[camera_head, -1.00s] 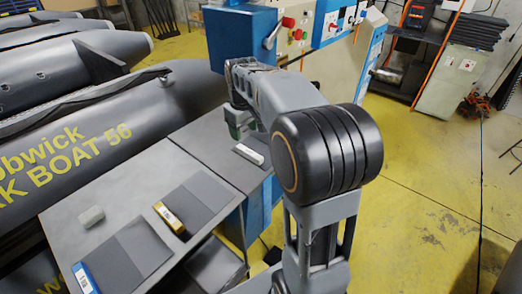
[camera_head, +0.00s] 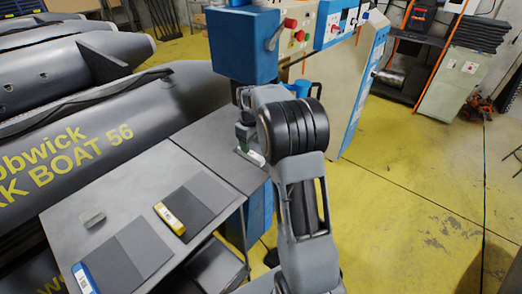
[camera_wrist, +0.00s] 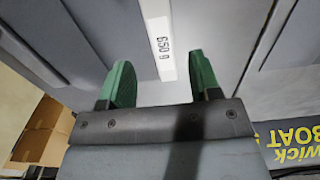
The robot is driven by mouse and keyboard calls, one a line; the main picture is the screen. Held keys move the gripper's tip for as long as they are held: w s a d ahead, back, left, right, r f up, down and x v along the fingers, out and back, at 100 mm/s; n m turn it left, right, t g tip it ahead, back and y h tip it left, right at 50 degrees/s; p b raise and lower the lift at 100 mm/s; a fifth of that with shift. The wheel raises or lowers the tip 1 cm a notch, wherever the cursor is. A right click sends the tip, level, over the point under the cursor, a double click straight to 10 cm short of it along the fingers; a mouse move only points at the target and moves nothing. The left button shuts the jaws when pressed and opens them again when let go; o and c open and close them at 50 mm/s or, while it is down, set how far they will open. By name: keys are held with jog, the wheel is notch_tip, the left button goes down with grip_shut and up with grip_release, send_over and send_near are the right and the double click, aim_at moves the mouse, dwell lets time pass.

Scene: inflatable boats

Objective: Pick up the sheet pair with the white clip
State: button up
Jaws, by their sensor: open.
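The white clip (camera_head: 251,156) is on the far part of the grey table, partly hidden by my gripper (camera_head: 246,138). In the wrist view the white clip (camera_wrist: 156,35), marked "650 g", runs down between the two green fingers of my gripper (camera_wrist: 160,65). The fingers are open, with a gap showing on each side of the clip. Grey sheet (camera_wrist: 85,30) shows beside the clip. The sheet pair's edges are hard to tell from the table. I cannot tell the height of the fingers above it.
A sheet pair with a yellow clip (camera_head: 169,219) and one with a blue clip (camera_head: 85,278) lie nearer on the table (camera_head: 65,220). A small grey block (camera_head: 92,217) lies beside them. A blue machine (camera_head: 242,45) stands behind my gripper. Inflatable boats (camera_head: 100,120) lie left.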

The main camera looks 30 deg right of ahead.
aim_at(255, 156)
jog(key=shift+a+f+p, duration=0.15)
jog(key=shift+f+p, duration=0.25)
jog(key=shift+f, duration=2.25)
jog(key=c, duration=1)
grip_shut()
jog(key=shift+r, duration=0.15)
